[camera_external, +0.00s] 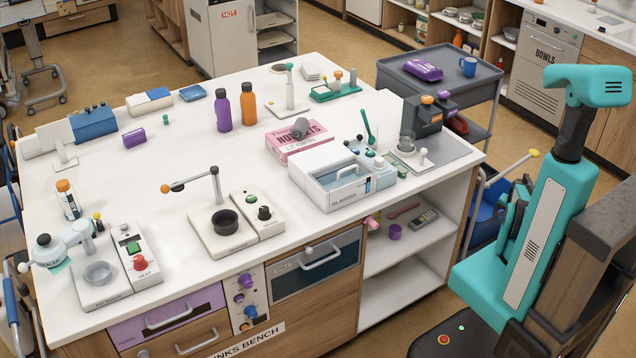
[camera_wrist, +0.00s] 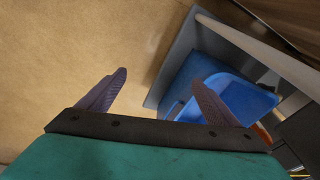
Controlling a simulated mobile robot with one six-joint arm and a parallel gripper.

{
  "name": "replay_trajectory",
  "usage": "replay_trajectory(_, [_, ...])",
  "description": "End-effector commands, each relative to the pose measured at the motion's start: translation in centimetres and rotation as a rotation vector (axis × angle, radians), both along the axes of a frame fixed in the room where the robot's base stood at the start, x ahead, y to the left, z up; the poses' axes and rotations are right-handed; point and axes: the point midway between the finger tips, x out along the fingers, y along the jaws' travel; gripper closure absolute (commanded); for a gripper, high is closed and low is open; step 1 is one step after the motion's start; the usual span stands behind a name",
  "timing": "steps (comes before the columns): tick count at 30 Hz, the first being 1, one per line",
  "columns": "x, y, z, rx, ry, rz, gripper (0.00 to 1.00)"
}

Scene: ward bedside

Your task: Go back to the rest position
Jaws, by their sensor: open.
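My arm (camera_external: 530,235) stands at the right in the external view, teal and folded upright beside the bench. Its base is partly cut off by the picture's lower right edge. I cannot make out my gripper's fingers clearly in that view. In the wrist view my gripper (camera_wrist: 160,78) is open, with its two dark ribbed fingers spread apart. Nothing is between the fingers; floor shows behind the left one and a blue bin (camera_wrist: 245,93) behind the right one.
The white bench (camera_external: 110,185) left of my arm holds bottles, a pink box (camera_external: 300,150), a white carrier (camera_external: 345,190) and small appliances. A grey cart (camera_external: 440,75) stands behind the bench's right end. Open floor (camera_wrist: 90,40) shows in the wrist view.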

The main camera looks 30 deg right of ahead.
Motion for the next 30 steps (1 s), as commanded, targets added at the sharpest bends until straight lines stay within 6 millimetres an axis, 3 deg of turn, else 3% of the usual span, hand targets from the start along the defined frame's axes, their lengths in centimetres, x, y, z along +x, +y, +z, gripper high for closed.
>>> replay_trajectory(1, [-0.2,3.0,-1.0,0.025,0.021,0.008,0.15])
replay_trajectory(3, [-0.3,5.9,-1.6,0.045,0.053,0.032,0.15])
replay_trajectory(7, [-0.6,10.2,-1.4,0.054,0.121,0.131,0.15])
replay_trajectory(21, [-1.1,18.4,3.6,-0.019,0.357,0.661,0.15])
replay_trajectory(26, [-1.4,22.0,4.2,-0.013,0.421,0.819,0.15])
replay_trajectory(30, [-1.9,26.0,3.8,0.026,0.456,0.912,0.15])
